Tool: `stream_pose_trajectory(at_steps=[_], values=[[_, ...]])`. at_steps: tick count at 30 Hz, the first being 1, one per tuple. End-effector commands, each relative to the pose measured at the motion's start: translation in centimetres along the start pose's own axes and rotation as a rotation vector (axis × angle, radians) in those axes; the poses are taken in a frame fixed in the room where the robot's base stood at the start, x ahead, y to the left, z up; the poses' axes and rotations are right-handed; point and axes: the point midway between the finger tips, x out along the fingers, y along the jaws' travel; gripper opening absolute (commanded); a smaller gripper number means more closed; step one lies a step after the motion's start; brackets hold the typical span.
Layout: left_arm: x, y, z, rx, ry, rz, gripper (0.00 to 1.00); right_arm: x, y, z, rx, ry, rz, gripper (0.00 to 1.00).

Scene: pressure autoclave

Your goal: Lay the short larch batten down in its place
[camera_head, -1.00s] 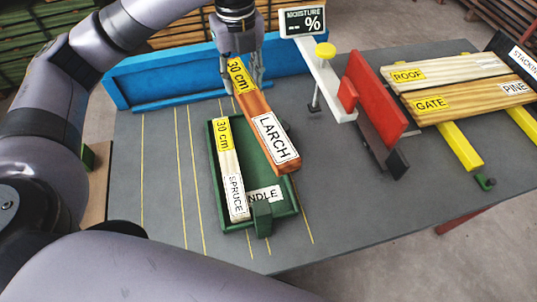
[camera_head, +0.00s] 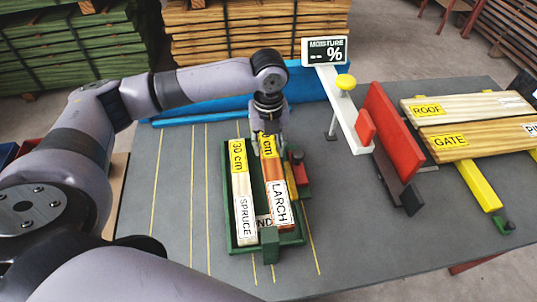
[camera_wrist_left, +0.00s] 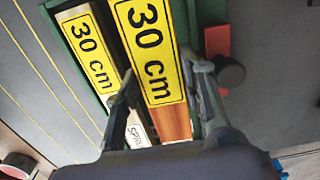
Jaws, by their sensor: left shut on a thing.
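The larch batten (camera_head: 273,172), reddish wood with a yellow length label and a white LARCH label, lies lengthwise in the green tray (camera_head: 227,205), to the right of the pale spruce batten (camera_head: 241,180). I cannot tell whether it rests fully on the tray floor. My left gripper (camera_head: 268,132) is shut on its far end. In the left wrist view, the gripper's fingers (camera_wrist_left: 164,105) stand on both sides of the larch batten (camera_wrist_left: 150,45), with the spruce batten (camera_wrist_left: 88,50) at its left. My right gripper is not in view.
A red block (camera_head: 299,170) sits at the tray's right side. Further right are a moisture display (camera_head: 325,51) on a white arm, a red upright plate (camera_head: 390,130) and a rack of pale boards (camera_head: 470,105). A blue rail (camera_head: 310,88) runs behind. The table left of the tray is clear.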

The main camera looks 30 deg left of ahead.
Motion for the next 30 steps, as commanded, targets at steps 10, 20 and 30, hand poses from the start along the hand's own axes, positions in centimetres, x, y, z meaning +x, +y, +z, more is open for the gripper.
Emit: stream_pose_trajectory(at_steps=[10, 20, 30], values=[[4.0, 0.0, 0.0, -0.001, 0.001, 0.001, 0.02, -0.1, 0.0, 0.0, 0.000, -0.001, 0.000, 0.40], [4.5, 0.0, 0.0, 0.000, 0.000, -0.001, 0.02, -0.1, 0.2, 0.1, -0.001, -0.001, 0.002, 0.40], [4.7, 0.0, 0.0, 0.000, -0.001, -0.001, 0.45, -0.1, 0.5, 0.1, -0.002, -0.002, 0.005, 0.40]])
